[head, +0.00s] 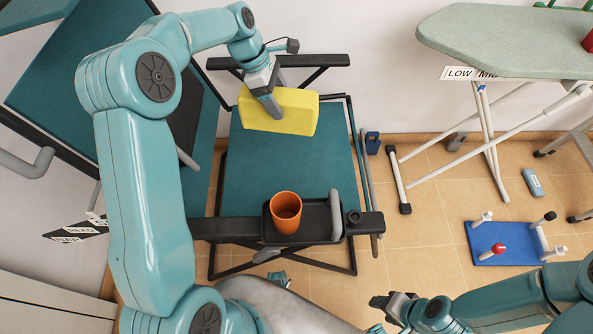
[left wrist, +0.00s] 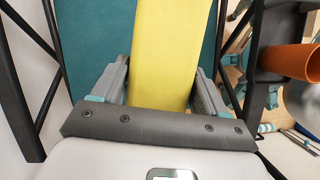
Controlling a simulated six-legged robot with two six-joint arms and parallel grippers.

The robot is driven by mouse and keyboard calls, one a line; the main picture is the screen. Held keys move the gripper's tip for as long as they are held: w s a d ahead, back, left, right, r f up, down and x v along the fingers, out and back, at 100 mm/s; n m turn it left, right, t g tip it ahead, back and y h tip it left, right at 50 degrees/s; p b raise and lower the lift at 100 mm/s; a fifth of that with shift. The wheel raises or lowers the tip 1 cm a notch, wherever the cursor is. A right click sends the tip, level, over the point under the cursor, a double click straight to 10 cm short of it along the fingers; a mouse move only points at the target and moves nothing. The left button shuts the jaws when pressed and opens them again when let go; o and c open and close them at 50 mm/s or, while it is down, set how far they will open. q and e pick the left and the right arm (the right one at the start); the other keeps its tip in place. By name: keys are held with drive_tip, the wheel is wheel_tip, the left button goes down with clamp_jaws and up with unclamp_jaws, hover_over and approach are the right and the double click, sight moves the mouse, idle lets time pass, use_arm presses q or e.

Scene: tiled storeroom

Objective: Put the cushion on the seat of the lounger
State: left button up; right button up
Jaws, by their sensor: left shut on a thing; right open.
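The yellow cushion (head: 298,111) is a block over the far part of the lounger's teal seat (head: 285,170). My left gripper (head: 272,108) is shut on the cushion. In the left wrist view, the cushion (left wrist: 162,50) runs between the two fingers of my left gripper (left wrist: 160,85), with teal fabric (left wrist: 97,30) behind it. I cannot tell whether the cushion touches the seat. The lounger's tilted teal backrest (head: 75,65) stands at the left, partly hidden by my left arm. My right gripper (head: 385,310) is open and empty at the bottom, away from the lounger.
An orange cup (head: 285,212) stands in a black tray (head: 320,222) at the near armrest; the cup also shows in the left wrist view (left wrist: 290,57). A dark armrest (head: 315,61) lies beyond the cushion. An ironing board (head: 500,45) and blue board (head: 500,243) are right.

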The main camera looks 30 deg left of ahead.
sight(258, 123)
use_arm(q)
drive_tip(key=shift+w+a+f+n+t+b, duration=0.1)
drive_tip(key=shift+a+f+n+t+b, duration=0.15)
drive_tip(key=shift+a+f+n, duration=0.25)
drive_tip(key=shift+w+a+f+n+t+b, duration=0.15)
drive_tip(key=shift+a+f+n+b, duration=0.1)
drive_tip(key=shift+f+n+b, duration=0.25)
wheel_tip(258, 123, down, 20)
drive_tip(key=b, duration=0.5)
drive_tip(key=shift+a, duration=0.15)
drive_tip(key=shift+r, duration=0.15)
use_arm(e)
wheel_tip(258, 123, down, 8)
drive_tip(key=shift+s+d, duration=0.15)
drive_tip(key=shift+f, duration=0.1)
use_arm(q)
drive_tip(key=o, duration=1.1)
drive_tip(key=p+v, duration=0.3)
drive_tip(key=v, duration=0.9)
use_arm(e)
wheel_tip(258, 123, up, 3)
drive_tip(key=shift+r, duration=0.15)
use_arm(q)
drive_tip(key=shift+r, duration=0.15)
